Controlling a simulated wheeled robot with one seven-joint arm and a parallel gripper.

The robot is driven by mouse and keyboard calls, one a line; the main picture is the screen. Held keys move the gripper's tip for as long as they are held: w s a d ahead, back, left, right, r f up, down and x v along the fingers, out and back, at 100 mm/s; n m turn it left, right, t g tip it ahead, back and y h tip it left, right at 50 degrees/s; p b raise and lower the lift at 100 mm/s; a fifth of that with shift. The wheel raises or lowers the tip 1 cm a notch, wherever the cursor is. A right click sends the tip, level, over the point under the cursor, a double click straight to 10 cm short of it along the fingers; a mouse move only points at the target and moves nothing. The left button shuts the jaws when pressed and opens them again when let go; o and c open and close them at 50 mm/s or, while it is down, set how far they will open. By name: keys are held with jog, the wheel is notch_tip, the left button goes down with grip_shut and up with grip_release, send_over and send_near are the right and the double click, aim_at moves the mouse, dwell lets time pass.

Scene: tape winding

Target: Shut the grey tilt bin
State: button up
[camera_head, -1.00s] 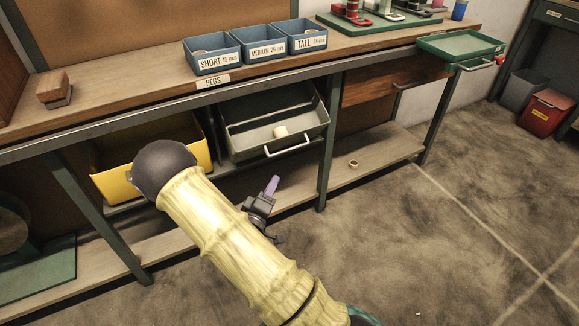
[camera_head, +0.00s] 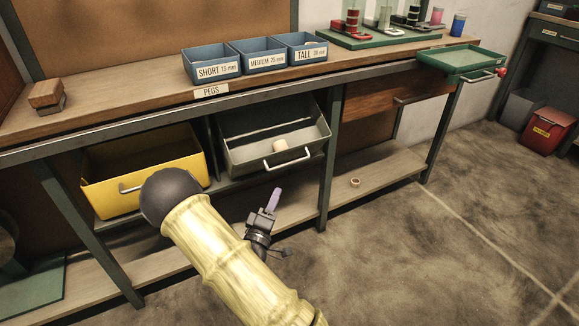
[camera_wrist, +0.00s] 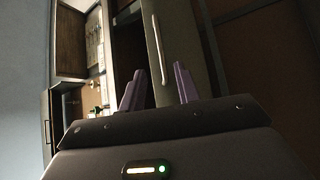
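The grey tilt bin (camera_head: 245,155) hangs under the workbench, tilted out with its top open. A small cream-coloured block or roll (camera_head: 281,146) lies inside it. A pale bar handle (camera_head: 287,160) runs across its front. My gripper (camera_head: 275,195) is below and in front of that handle, apart from it. In the wrist view my gripper (camera_wrist: 159,70) shows two purple fingers spread apart with nothing between them. The bin's grey front (camera_wrist: 187,45) and its handle (camera_wrist: 156,50) appear ahead, beyond the fingertips.
A yellow bin (camera_head: 145,190) also stands tilted out at the left, partly behind my arm. A bench leg (camera_head: 327,165) stands just right of the grey bin. A small ring (camera_head: 354,182) lies on the lower shelf (camera_head: 385,175). The floor in front is clear.

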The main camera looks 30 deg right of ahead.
aim_at(290, 162)
jog(key=b+x, duration=0.4)
jog(key=x, duration=0.8)
jog(key=shift+w+d, duration=0.25)
jog(key=shift+w+d+r, duration=0.1)
jog(key=shift+d+r, duration=0.1)
jog(key=shift+d, duration=0.2)
jog(key=shift+a, duration=0.1)
jog(key=shift+a, duration=0.1)
grip_shut()
